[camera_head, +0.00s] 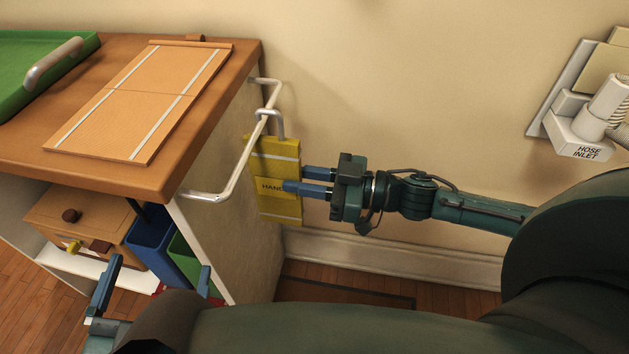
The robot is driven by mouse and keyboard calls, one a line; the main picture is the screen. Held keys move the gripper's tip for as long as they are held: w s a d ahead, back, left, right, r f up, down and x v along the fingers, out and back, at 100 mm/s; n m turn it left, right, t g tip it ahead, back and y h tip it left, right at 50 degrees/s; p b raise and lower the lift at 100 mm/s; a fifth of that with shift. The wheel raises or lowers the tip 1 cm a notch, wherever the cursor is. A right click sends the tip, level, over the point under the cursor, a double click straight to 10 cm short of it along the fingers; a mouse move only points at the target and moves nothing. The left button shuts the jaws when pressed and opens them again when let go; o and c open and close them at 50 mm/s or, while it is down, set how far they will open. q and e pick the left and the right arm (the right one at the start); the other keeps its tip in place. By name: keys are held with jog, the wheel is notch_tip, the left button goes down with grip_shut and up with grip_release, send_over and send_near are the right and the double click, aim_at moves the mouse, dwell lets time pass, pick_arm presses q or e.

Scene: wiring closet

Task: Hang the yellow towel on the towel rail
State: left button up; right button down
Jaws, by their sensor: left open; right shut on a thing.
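The yellow towel (273,208) is a stiff, flat yellow piece with pale stripes and the letters "HAND". It hangs upright beside the cabinet's right side, with a grey hook (281,124) at its top. The towel rail (235,176) is a silver bar on that side of the cabinet. The hook's bend overlaps the rail in the view and looks to be over it; I cannot tell whether it bears on it. My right gripper (302,180) is shut on the towel's right edge. My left gripper (153,284) is open and empty at the lower left, in front of the cabinet.
The wooden cabinet top (225,75) holds an orange striped board (140,100) and a green tray (40,85). Below are a drawer (95,215) and blue and green bins (153,246). A hose inlet (580,140) is on the right wall.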

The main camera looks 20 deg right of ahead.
jog(key=shift+x, duration=0.95)
pick_arm(q)
jog(key=shift+d+r+b, duration=0.1)
jog(key=shift+d+b, duration=0.05)
jog(key=shift+b, duration=0.55)
pick_arm(e)
jog(key=shift+w+a+f, duration=0.1)
jog(key=shift+f, duration=1.05)
jog(key=c, duration=1.2)
grip_release()
jog(key=shift+o, duration=0.2)
